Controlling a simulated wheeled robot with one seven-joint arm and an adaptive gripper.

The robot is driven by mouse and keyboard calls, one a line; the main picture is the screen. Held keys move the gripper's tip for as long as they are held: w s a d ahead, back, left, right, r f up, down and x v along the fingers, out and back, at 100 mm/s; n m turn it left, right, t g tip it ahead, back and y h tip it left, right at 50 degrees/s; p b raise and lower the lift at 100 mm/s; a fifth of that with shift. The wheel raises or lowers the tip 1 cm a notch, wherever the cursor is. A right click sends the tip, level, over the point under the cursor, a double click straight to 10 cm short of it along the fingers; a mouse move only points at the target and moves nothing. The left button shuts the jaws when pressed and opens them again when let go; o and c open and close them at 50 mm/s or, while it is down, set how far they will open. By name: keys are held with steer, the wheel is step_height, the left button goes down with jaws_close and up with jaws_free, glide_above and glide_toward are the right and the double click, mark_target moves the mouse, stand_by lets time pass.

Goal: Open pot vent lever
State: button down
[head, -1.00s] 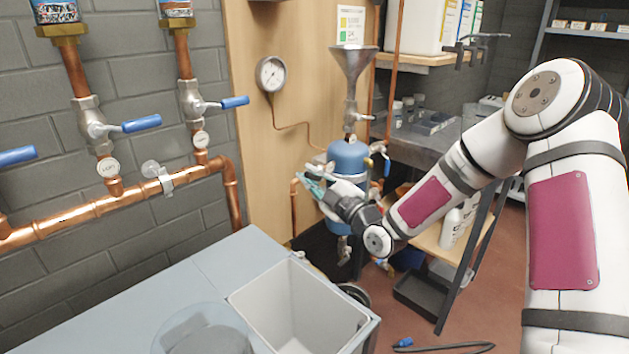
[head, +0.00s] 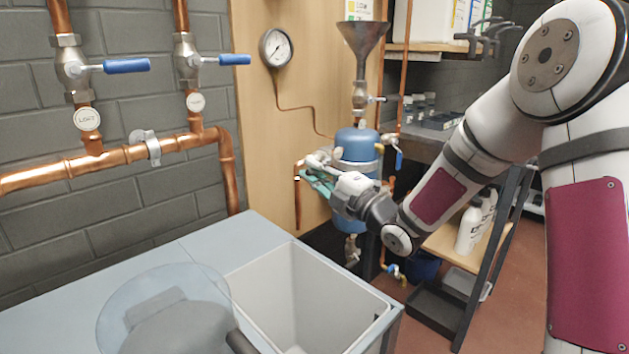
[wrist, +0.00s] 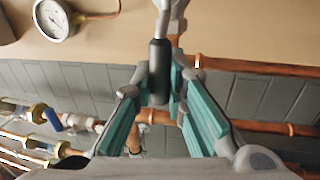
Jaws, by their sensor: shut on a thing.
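The blue pot (head: 357,143) stands against the wooden panel under a funnel (head: 362,45). My gripper (head: 318,178) is at the pot's left front side in the head view and covers part of it. In the wrist view, the teal fingers of my gripper (wrist: 172,90) are closed around a lever with a dark sleeve (wrist: 160,72), which I take to be the pot vent lever. The lever runs upward in that view to a metal fitting. In the head view the lever is hidden by the fingers.
Blue-handled valves (head: 125,66) and copper pipes run along the brick wall at left. A grey bin (head: 300,290) and a clear round disc (head: 150,305) are in front, below the gripper. A shelf with white bottles (head: 468,230) stands right of the pot. A gauge (head: 276,47) hangs on the panel.

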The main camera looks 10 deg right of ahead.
steer(key=shift+d+f+b, duration=0.1)
steer(key=shift+f+b, duration=0.15)
steer(key=shift+b, duration=0.1)
stand_by(0.3)
steer(key=c, duration=1.6)
jaws_free()
steer(key=v, duration=1.2)
steer(key=shift+w, duration=0.1)
